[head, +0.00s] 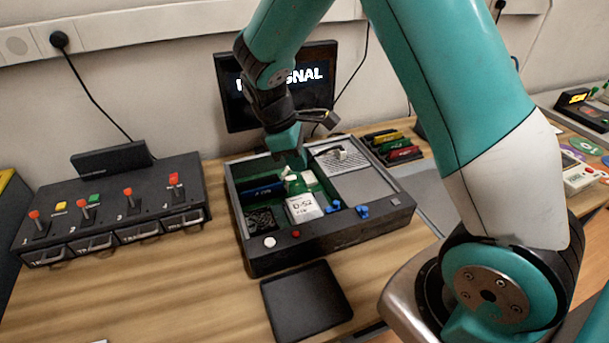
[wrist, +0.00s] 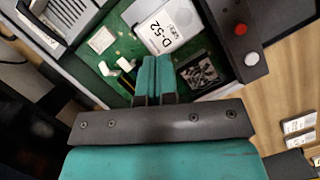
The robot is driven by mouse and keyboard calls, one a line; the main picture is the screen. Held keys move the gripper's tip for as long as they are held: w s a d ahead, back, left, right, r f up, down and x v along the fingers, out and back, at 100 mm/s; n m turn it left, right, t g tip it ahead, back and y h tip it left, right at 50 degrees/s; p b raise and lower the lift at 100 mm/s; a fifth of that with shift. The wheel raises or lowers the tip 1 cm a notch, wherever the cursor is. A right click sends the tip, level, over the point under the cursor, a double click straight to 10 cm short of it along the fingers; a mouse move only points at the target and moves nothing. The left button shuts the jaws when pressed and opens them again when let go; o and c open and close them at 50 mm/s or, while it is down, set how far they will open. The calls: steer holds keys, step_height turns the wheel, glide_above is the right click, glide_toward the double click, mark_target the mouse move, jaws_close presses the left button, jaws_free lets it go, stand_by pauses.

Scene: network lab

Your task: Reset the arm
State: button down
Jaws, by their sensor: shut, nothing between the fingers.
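My gripper (wrist: 154,80) is shut and empty, its teal fingers together over the open grey device case in the wrist view. In the head view my gripper (head: 292,160) hangs above the back left of the device case (head: 330,237), its tips partly lost against the green board. My arm arches in from the upper right. Inside the case, a white block marked D-52 (head: 303,207) sits on the green board; it also shows in the wrist view (wrist: 165,27), just beyond the fingertips. Whether the fingers touch anything in the case I cannot tell.
A monitor (head: 277,87) stands behind the case. A black switch panel (head: 113,211) with several red-tipped levers is at left. A black tray (head: 306,299) lies in front. Coloured modules (head: 390,146) sit behind right. Bare wooden table (head: 180,290) shows at front left.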

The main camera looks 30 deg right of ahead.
steer(key=shift+a+r, duration=0.1)
steer(key=shift+r, duration=0.25)
stand_by(0.3)
